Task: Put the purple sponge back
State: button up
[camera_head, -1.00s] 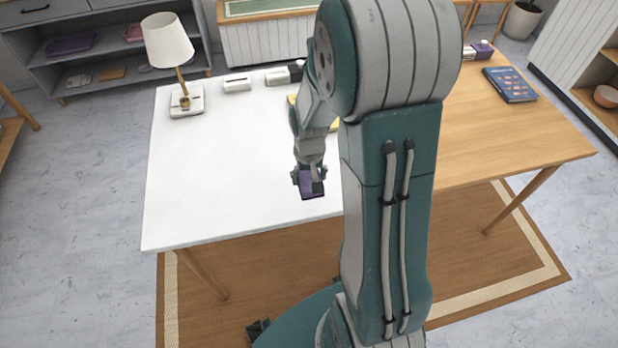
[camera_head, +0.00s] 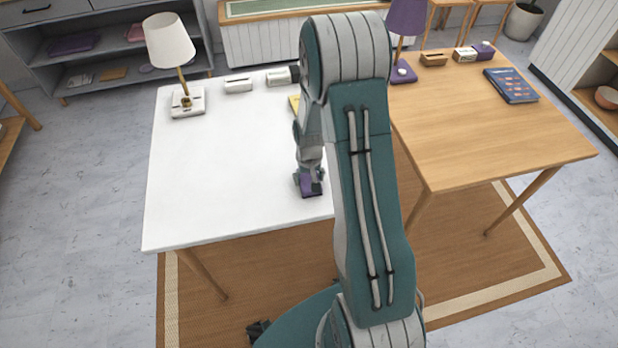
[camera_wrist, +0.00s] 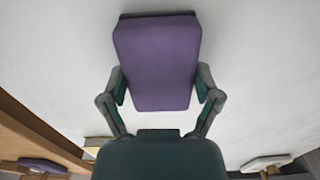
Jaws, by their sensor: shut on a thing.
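The purple sponge (camera_head: 308,188) is between the fingers of my gripper (camera_head: 309,178), over the front part of the white table near its right edge. In the wrist view the sponge (camera_wrist: 157,62) fills the upper middle, with a finger of my gripper (camera_wrist: 160,92) against each side. A dark strip shows along its far end. I cannot tell whether the sponge touches the table top.
The white table (camera_head: 215,170) is mostly bare; a white lamp (camera_head: 170,42) and small white holders (camera_head: 238,85) stand at its back. The wooden table (camera_head: 480,130) adjoins on the right, with a purple lamp (camera_head: 407,20), a wooden holder (camera_head: 433,60) and a blue book (camera_head: 511,85). A grey shelf (camera_head: 95,45) stands behind.

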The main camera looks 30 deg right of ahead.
jog(key=o, duration=0.9)
notch_tip(320, 180, up, 12)
notch_tip(320, 180, up, 15)
jog(key=n+t, duration=0.2)
jog(key=t, duration=0.1)
send_over(309, 178)
jog(key=s+a, duration=0.7)
jog(key=a, duration=0.1)
jog(key=shift+s+a+r+n+t, duration=0.2)
jog(key=shift+s+a+r+t, duration=0.5)
jog(key=shift+s, duration=1.35)
jog(key=shift+s+a+r+n+t, duration=0.2)
jog(key=shift+s+a+r, duration=0.65)
jog(key=shift+s+r, duration=0.9)
jog(key=shift+s+a+r+n+t, duration=0.3)
jog(key=shift+s+a+r, duration=0.5)
jog(key=shift+s, duration=1.5)
